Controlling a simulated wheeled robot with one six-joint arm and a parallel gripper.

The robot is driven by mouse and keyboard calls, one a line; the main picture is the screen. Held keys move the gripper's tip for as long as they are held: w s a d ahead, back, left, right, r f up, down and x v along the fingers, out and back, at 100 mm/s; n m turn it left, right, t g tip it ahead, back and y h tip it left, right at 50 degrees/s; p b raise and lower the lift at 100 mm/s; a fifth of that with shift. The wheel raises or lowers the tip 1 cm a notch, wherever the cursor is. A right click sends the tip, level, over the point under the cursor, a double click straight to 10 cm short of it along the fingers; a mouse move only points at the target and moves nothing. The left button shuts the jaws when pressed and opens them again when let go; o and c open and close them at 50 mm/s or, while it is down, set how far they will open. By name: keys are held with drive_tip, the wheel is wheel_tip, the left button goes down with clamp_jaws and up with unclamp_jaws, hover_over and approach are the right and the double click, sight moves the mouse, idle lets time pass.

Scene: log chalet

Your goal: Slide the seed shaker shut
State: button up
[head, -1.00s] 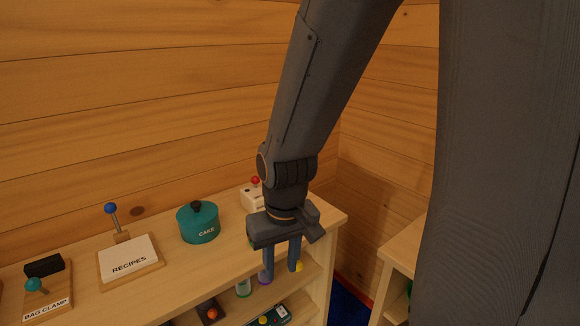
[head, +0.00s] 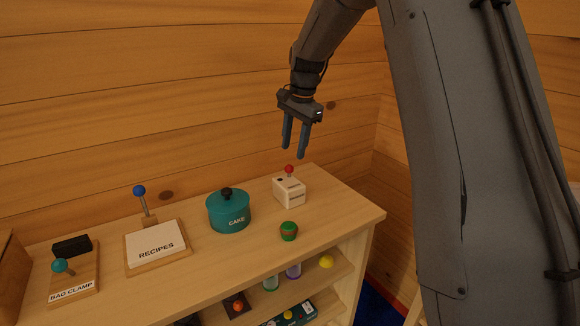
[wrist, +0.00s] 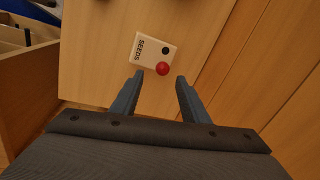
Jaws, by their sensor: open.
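The seed shaker is a small cream box (head: 289,192) near the back right of the shelf top. A red ball knob (head: 289,169) stands on it. In the wrist view the shaker's top (wrist: 150,47) reads "SEEDS" and has a dark round hole beside the red knob (wrist: 162,68). My gripper (head: 295,152) is open and empty, above the shaker with its fingers pointing down. In the wrist view its fingertips (wrist: 160,75) are on either side of the knob in the picture, apart from it.
A teal CAKE pot (head: 229,213) stands left of the shaker, and a small green and brown jar (head: 288,231) in front. The RECIPES board (head: 155,246) and BAG CLAMP (head: 73,284) are further left. The log wall (head: 150,90) rises close behind.

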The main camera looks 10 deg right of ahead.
sight(290, 166)
drive_tip(key=f, duration=0.2)
drive_tip(key=w+f+p, duration=0.1)
drive_tip(key=f, duration=0.2)
drive_tip(key=w+f+p, duration=0.1)
drive_tip(key=f, duration=0.1)
drive_tip(key=shift+a+f, duration=0.25)
drive_tip(key=shift+a, duration=0.1)
clamp_jaws()
